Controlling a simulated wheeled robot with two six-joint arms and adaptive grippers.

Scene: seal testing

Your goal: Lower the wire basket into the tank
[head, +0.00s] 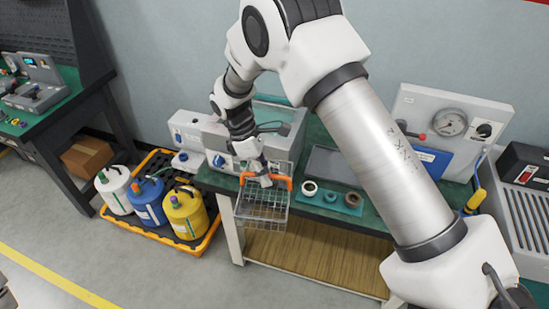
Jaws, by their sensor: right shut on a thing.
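The wire basket (262,212) is a grey mesh box with an orange handle (286,183). My right gripper (264,180) is shut on the handle. The basket hangs from it at the bench's front edge, apparently in front of the grey unit. That unit (218,142) has a blue knob and a raised clear teal panel (282,113) behind it; it looks like the tank. My right arm and gripper cover part of the unit, so its opening is hard to see. My left gripper is not in view.
The green bench (312,206) also holds a grey tray (330,165), a teal mat with several rings (350,207) and a gauge panel (449,122). Several jugs (185,212) stand in an orange-rimmed tray (204,244) on the floor at left.

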